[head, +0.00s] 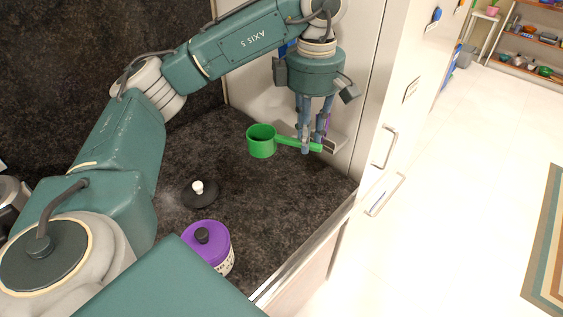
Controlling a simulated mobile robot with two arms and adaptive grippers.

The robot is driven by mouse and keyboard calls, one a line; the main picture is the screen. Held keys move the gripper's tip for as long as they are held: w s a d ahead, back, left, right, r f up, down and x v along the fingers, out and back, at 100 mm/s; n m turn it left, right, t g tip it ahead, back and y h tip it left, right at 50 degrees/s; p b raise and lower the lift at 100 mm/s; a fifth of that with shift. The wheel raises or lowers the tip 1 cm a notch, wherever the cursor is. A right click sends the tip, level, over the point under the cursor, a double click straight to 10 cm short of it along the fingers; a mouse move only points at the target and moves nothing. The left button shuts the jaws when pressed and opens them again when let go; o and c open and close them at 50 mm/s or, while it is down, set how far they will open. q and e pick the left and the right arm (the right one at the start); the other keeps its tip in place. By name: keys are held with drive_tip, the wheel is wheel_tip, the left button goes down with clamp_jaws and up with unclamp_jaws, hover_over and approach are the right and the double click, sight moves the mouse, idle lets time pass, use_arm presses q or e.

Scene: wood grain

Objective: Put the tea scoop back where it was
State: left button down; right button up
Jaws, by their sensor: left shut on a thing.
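The green tea scoop (261,141) has a round cup and a straight handle pointing right. My left gripper (311,147) comes down from above and is shut on the scoop's handle. The scoop is close to the back right corner of the dark counter, near the white cabinet side; I cannot tell whether it touches the counter. Behind the gripper fingers a grey piece with some purple shows in part at the cabinet side. My right gripper does not show.
A purple-lidded canister (207,244) stands on the dark counter (262,197) near its front edge. A black lid with a white knob (199,193) lies behind it. Counter between them and the scoop is clear. White cabinets (388,120) border the right, with open floor beyond.

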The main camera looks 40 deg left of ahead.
use_arm(q)
wheel_tip(320, 180, down, 19)
drive_tip(key=shift+r+p, duration=0.1)
drive_tip(key=shift+p, duration=1)
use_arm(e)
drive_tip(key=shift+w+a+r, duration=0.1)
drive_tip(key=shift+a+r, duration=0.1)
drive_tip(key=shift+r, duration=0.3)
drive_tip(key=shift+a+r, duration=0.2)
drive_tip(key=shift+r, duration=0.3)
use_arm(q)
drive_tip(key=shift+f, duration=0.2)
drive_tip(key=c, duration=1.6)
unclamp_jaws()
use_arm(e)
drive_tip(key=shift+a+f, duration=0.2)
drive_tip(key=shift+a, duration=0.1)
